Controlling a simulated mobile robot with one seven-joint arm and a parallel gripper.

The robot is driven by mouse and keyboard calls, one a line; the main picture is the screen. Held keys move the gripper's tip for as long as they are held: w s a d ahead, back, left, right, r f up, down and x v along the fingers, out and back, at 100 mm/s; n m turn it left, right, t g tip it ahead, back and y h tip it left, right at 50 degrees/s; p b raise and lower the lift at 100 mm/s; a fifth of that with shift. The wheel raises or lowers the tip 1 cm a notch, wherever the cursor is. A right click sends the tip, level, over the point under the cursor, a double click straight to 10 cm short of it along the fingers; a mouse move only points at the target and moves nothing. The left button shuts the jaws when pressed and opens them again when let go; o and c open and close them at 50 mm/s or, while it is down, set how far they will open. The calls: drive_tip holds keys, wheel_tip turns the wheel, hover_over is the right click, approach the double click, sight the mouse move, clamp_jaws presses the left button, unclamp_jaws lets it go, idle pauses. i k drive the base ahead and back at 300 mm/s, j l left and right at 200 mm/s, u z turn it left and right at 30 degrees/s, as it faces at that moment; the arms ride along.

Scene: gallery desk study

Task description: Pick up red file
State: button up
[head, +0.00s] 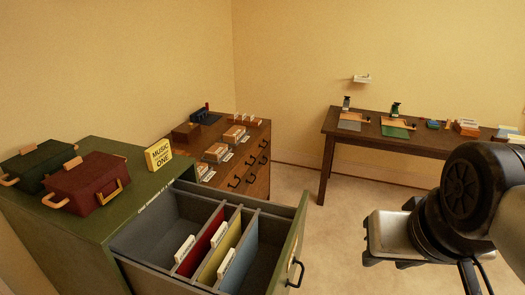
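The lower parts of the files are hidden in the drawer. My gripper (372,240) is to the right of the drawer, well apart from the red file. Its fingers are not clear enough to tell whether they are open, and I see nothing held.
A red case (88,184), a green case (38,165) and a yellow "MUSIC ONE" sign (158,154) stand on the cabinet top. The drawer front (293,245) has a black handle. A brown chest (240,172) and a desk (375,153) stand behind. Carpet between is clear.

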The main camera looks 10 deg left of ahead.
sight(192, 252)
drive_tip(key=j, duration=2.8)
